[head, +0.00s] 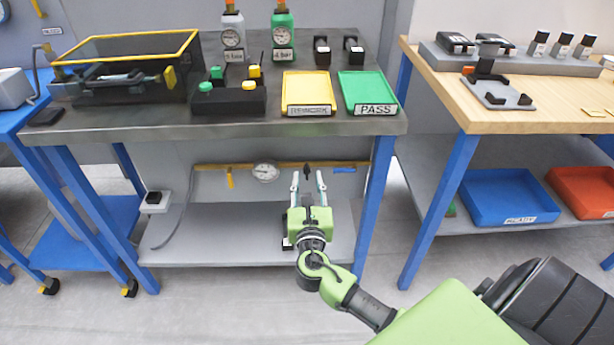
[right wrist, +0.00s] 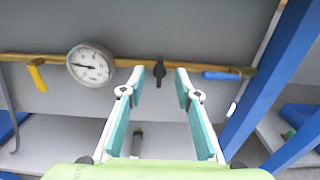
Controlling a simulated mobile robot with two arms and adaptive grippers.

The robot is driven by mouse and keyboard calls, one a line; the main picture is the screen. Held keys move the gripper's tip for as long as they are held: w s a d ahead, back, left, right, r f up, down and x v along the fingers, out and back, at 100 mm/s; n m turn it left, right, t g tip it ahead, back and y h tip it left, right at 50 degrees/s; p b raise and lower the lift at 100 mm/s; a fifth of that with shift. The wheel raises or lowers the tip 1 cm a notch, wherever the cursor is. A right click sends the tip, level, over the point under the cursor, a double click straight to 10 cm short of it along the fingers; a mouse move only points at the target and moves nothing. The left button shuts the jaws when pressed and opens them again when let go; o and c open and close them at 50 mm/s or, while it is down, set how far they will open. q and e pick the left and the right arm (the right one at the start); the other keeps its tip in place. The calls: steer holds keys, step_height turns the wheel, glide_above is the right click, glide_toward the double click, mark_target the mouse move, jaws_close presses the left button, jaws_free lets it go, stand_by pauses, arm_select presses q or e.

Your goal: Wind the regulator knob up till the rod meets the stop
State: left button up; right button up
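The black regulator knob (head: 307,169) sits on a brass pipe under the bench, and it shows upright in the right wrist view (right wrist: 159,71). My right gripper (head: 308,179) is open and empty, pointing at the knob. In the right wrist view the knob appears between the fingertips (right wrist: 159,76), with gaps on both sides; I cannot tell if they reach it in depth. A clear-walled box on the bench holds a dark cylinder-like device (head: 118,79) with a yellow block (head: 170,76) at its right end. I cannot make out the rod or stop clearly. My left gripper is out of view.
A round gauge (right wrist: 91,64) and a yellow lever (right wrist: 37,76) are left of the knob; a blue lever (right wrist: 221,76) is right. The bench top (head: 340,127) overhangs the pipe. A blue leg (head: 377,205) stands to the right. The lower shelf (head: 230,222) is mostly clear.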

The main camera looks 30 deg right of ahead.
mark_target(307, 170)
steer(key=shift+x, duration=1.35)
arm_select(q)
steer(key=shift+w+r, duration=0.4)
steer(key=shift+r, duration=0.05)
arm_select(e)
jaws_close()
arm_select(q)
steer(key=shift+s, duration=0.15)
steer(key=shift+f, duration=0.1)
